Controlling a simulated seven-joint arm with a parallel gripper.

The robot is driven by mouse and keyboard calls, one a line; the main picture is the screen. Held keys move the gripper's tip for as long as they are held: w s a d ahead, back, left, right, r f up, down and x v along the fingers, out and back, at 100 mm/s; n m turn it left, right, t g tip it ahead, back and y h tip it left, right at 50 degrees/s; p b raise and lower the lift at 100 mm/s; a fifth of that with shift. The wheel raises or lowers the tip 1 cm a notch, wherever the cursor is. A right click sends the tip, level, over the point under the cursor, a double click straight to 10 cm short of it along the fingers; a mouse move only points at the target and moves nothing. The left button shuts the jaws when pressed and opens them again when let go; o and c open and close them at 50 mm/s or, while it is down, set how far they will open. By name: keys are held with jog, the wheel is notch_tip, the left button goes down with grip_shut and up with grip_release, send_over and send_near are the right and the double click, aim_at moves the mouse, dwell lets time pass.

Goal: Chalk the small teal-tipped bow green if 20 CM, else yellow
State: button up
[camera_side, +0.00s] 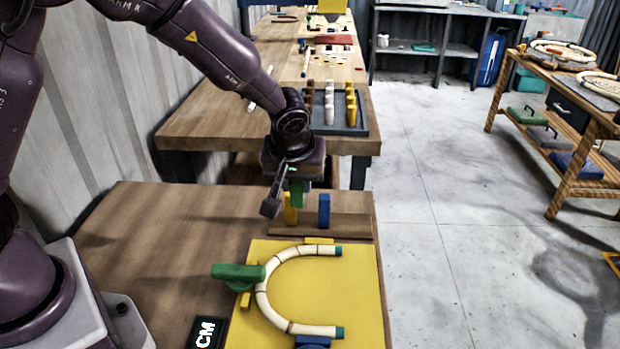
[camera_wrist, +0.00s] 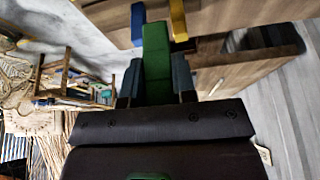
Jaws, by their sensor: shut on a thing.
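My gripper (camera_side: 293,172) is shut on a green chalk stick (camera_side: 296,194), held above the chalk rack. In the wrist view the green chalk (camera_wrist: 157,62) sits between the two fingers of my gripper (camera_wrist: 157,82). A yellow chalk (camera_side: 291,209) and a blue chalk (camera_side: 324,210) stand upright in the wooden rack (camera_side: 350,227). The pale teal-tipped bow (camera_side: 262,296) lies as a U on a yellow board (camera_side: 365,295), its open side to the right, apart from my gripper. A black sign reading CM (camera_side: 207,333) lies to the board's left.
A green-handled piece (camera_side: 238,273) sits at the bow's left bend. Behind, another table bears a dark tray of pegs (camera_side: 345,126).

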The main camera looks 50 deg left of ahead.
jog(key=shift+o, duration=1.1)
jog(key=w+d+f, duration=0.2)
jog(key=f, duration=0.1)
jog(key=d+f, duration=0.1)
jog(key=shift+w+d+f, duration=0.1)
jog(key=shift+w+f, duration=0.05)
jog(key=shift+w, duration=0.25)
jog(key=shift+c, duration=0.3)
jog(key=shift+f, duration=2.75)
jog(key=shift+f, duration=0.6)
notch_tip(320, 180, up, 7)
